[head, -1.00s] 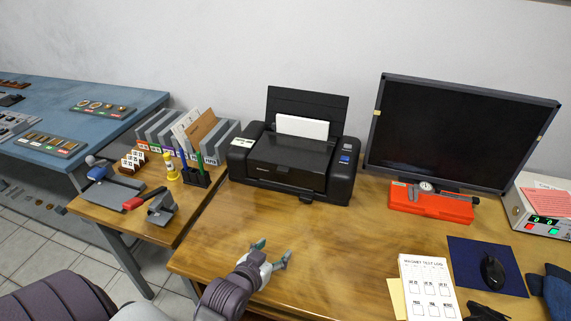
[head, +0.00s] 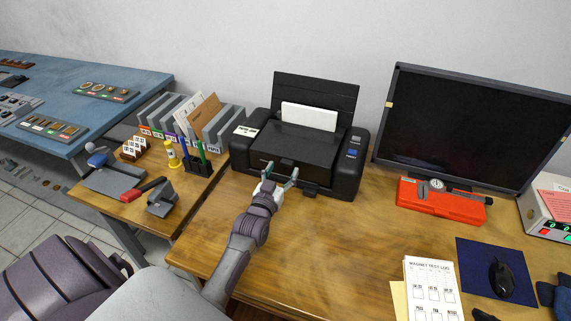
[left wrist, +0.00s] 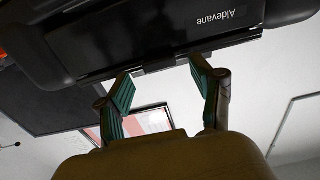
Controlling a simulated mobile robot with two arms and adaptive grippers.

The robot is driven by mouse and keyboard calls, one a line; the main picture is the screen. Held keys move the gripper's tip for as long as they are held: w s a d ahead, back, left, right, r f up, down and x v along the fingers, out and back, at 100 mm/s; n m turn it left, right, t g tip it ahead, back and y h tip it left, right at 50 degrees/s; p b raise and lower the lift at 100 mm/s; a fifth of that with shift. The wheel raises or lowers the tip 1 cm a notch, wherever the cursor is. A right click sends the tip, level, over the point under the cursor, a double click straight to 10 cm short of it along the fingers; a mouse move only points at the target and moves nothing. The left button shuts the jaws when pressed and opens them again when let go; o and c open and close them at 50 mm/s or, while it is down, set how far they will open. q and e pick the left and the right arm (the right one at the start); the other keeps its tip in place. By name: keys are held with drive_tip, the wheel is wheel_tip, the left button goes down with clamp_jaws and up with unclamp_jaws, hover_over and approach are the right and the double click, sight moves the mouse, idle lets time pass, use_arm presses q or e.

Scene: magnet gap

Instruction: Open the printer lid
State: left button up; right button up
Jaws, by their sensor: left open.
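The black printer (head: 300,135) stands at the back of the wooden desk, with its rear paper support raised and white paper in it. Its flat top lid (head: 297,143) looks shut. My left gripper (head: 281,172) is open and empty at the printer's front edge, its two fingers pointing at the front of the lid. In the left wrist view the open fingers (left wrist: 160,78) are on either side of a small tab (left wrist: 159,67) on the front edge of the printer (left wrist: 150,30). I cannot tell whether they touch it. My right gripper is not in view.
A monitor (head: 470,130) stands right of the printer, with a red case (head: 440,203) before it. A pen holder (head: 198,163) and file folders (head: 185,125) are at left. The desk's front middle (head: 320,250) is clear.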

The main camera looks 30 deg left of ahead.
sight(285, 165)
use_arm(q)
drive_tip(key=shift+x, duration=1.5)
drive_tip(key=shift+c, duration=0.2)
drive_tip(key=shift+r, duration=0.15)
clamp_jaws()
